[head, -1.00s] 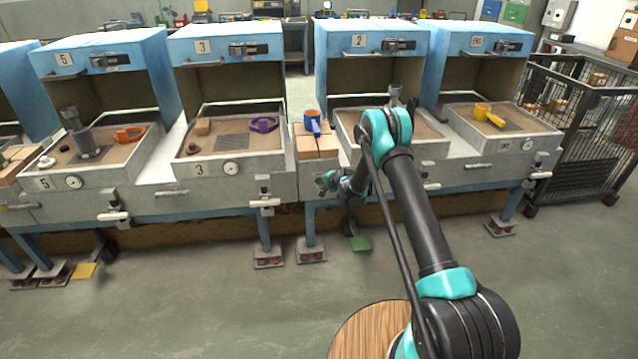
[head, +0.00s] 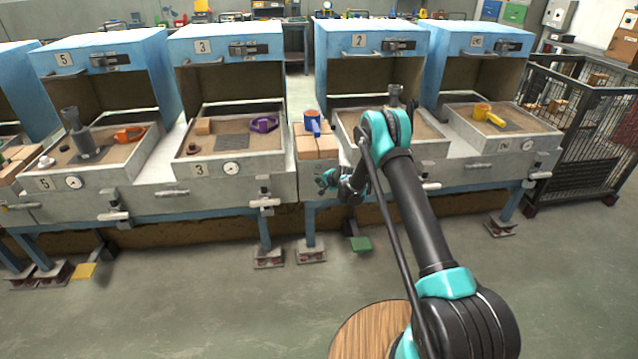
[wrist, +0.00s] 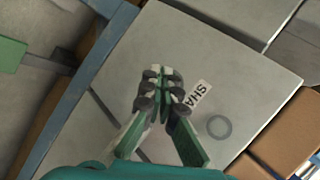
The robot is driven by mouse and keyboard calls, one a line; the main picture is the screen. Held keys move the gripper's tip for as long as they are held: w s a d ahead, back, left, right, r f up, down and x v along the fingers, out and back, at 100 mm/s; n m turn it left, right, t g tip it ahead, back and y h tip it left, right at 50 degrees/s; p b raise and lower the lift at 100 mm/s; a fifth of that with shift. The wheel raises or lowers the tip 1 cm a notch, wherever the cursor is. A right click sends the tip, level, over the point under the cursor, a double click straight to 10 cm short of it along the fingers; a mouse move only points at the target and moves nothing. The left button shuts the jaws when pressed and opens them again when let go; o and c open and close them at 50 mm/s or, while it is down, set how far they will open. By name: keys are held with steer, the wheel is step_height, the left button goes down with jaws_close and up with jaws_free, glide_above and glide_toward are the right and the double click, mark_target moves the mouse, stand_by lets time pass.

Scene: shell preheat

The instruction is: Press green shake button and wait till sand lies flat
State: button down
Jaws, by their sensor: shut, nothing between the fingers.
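My gripper (wrist: 160,76) is shut and empty, with its fingertips together over a grey panel (wrist: 240,62) in the wrist view. A white label (wrist: 198,98) reading "SHA" lies beside the fingers, partly covered by them. A grey ring mark (wrist: 219,127) is on the panel to the right. I see no green button on the panel; the fingers hide part of it. Whether the fingertips touch the panel I cannot tell. In the head view, my gripper (head: 325,183) is at the front of station 2. Its sand tray (head: 430,149) is partly hidden by my arm, so the sand's flatness is unclear.
A blue-handled tool (head: 312,121) stands on brown blocks (head: 317,146) left of the tray. A green pedal (head: 360,243) is on the floor below. Station 3's tray (head: 232,168) is to the left, and a wire cage (head: 575,165) is at right. The front floor is clear.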

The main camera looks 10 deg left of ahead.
steer(key=shift+w+a, duration=0.1)
steer(key=shift+w, duration=0.2)
steer(key=shift+s, duration=0.15)
stand_by(0.5)
steer(key=shift+s+d, duration=0.25)
steer(key=shift+s, duration=0.45)
steer(key=shift+s+d, duration=0.25)
steer(key=shift+s, duration=0.55)
steer(key=shift+s+d, duration=0.2)
steer(key=shift+s, duration=0.6)
steer(key=shift+s+d, duration=0.25)
steer(key=shift+s, duration=0.55)
